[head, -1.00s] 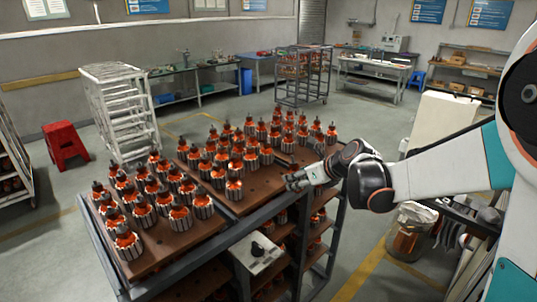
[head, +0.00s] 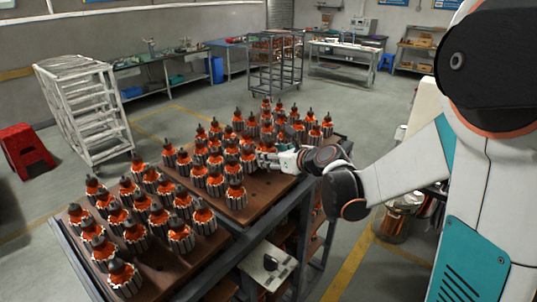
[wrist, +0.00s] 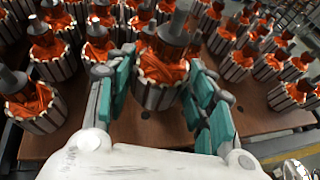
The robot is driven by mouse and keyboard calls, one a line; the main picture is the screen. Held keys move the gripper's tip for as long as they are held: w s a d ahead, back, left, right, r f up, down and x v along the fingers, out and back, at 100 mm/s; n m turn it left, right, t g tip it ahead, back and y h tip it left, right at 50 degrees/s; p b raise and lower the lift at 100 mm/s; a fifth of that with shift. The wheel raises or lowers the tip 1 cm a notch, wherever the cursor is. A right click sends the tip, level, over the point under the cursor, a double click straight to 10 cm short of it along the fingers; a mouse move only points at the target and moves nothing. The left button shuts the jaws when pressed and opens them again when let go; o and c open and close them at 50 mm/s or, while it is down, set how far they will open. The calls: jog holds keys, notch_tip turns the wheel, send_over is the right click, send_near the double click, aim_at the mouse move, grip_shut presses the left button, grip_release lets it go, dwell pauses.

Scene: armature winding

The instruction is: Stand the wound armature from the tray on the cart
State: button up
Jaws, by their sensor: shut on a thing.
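Several wound armatures with orange windings, silver slotted cores and dark shafts stand upright in rows on the brown boards of the cart (head: 262,211). My gripper (head: 262,160) reaches in from the right at the near-right part of the far board. In the wrist view my gripper (wrist: 160,82) has its teal-padded fingers on both sides of one armature (wrist: 158,94) and is shut on it. That armature is upright; I cannot tell whether its base touches the board. Its far side is hidden. No separate tray is clearly told apart from the boards.
Other armatures (wrist: 30,102) stand close to my left fingers and behind the held one. Bare board shows in front. A white box with a dark knob (head: 266,264) sits on the cart's lower level.

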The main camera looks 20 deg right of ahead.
jog(key=shift+w+a+f+b, duration=0.15)
jog(key=shift+f+b, duration=0.35)
jog(key=shift+f, duration=0.35)
jog(key=shift+f+b, duration=0.8)
jog(key=shift+f, duration=0.5)
jog(key=shift+f+b, duration=1.1)
jog(key=shift+b, duration=0.2)
dwell(0.4)
jog(key=o, duration=1.6)
jog(key=shift+s, duration=0.2)
jog(key=shift+v, duration=6)
